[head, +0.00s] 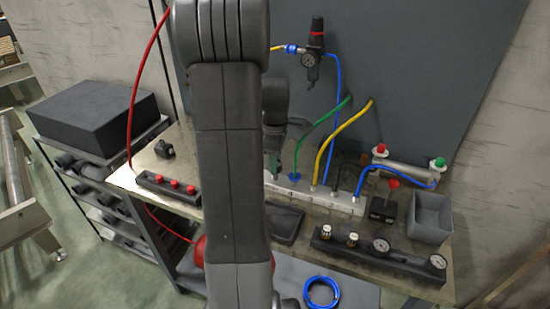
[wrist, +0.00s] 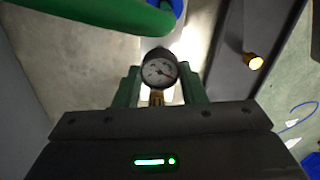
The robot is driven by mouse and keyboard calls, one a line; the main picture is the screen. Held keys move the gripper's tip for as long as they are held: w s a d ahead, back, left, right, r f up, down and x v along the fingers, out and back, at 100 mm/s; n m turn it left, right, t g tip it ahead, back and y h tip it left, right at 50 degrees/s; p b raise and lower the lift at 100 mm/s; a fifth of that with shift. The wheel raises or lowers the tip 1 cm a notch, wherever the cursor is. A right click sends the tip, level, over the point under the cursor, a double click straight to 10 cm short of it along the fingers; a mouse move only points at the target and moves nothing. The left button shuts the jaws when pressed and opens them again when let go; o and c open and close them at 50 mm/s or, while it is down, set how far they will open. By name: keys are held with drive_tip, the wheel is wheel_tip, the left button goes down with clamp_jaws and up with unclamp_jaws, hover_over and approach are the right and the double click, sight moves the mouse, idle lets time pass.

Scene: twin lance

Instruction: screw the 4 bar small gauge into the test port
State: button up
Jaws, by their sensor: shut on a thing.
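In the wrist view a small round gauge (wrist: 159,69) with a white dial, black rim and brass stem is between the green fingers of my gripper (wrist: 161,88). The gripper is shut on it, and the dial faces the camera. Its scale is too small to read. A brass fitting (wrist: 254,62) stands on a dark bar to the right, apart from the gauge; I cannot tell whether it is the test port. A white numbered manifold (head: 345,205) with hoses stands on the bench.
A black rack (head: 405,263) at the bench's front right holds gauges and brass-ended parts. Behind it are a grey bin (head: 430,218) and a black box with a red knob (head: 383,208). A green hose (wrist: 100,14) crosses close by in the wrist view.

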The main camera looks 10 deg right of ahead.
drive_tip(key=m, duration=0.5)
drive_tip(key=shift+m, duration=0.4)
drive_tip(key=o, duration=1)
drive_tip(key=shift+c, duration=0.2)
drive_tip(key=n+p, duration=0.1)
drive_tip(key=n, duration=0.4)
drive_tip(key=shift+n, duration=0.3)
drive_tip(key=n, duration=0.6)
drive_tip(key=shift+n, duration=0.3)
drive_tip(key=n, duration=0.6)
drive_tip(key=shift+p, duration=0.35)
drive_tip(key=n, duration=0.7)
